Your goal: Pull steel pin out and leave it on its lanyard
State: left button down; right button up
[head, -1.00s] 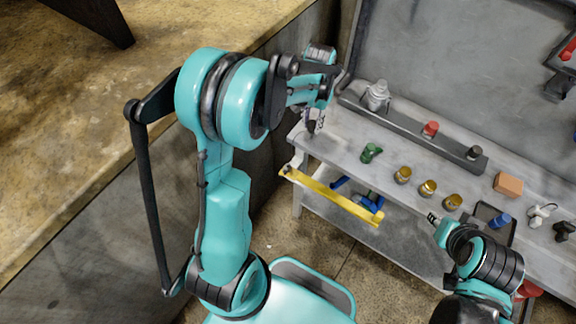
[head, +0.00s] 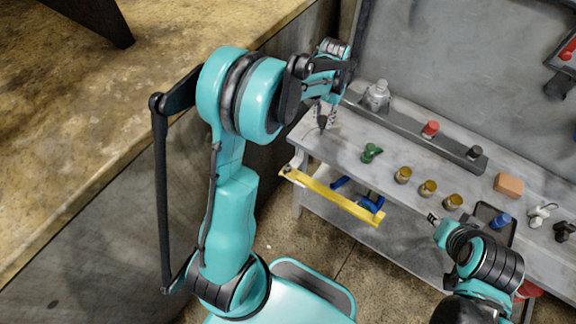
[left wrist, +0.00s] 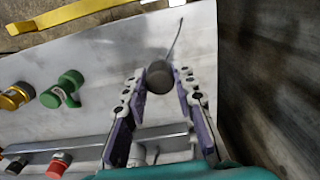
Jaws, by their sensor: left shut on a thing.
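A grey metal cylinder (left wrist: 159,77), which looks like the head of the steel pin, sits between the fingers of my left gripper (left wrist: 156,95) in the left wrist view. A thin grey line runs from it toward the bench edge; I cannot tell whether it is the shaft or the lanyard. In the head view my left gripper (head: 327,114) is over the left end of the grey bench (head: 345,152), with a dark tip below its fingers. Any hole for the pin is not clear. My right gripper (head: 433,219) is near the bench's front edge, its fingers too small to read.
Behind are a rail (head: 405,128) with a red knob (head: 431,129) and a silver fitting (head: 377,95). A yellow bar (head: 335,196) runs along the front. A wall closes the left side.

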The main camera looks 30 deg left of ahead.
pick_arm(q)
jog(key=shift+w+d, duration=0.1)
jog(key=shift+w, duration=0.05)
jog(key=shift+f, duration=0.2)
jog(key=shift+f+b, duration=0.3)
jog(key=shift+b, duration=0.05)
jog(key=c, duration=1.1)
grip_release()
jog(key=shift+c, duration=0.2)
jog(key=shift+r, duration=0.15)
notch_tip(320, 180, up, 12)
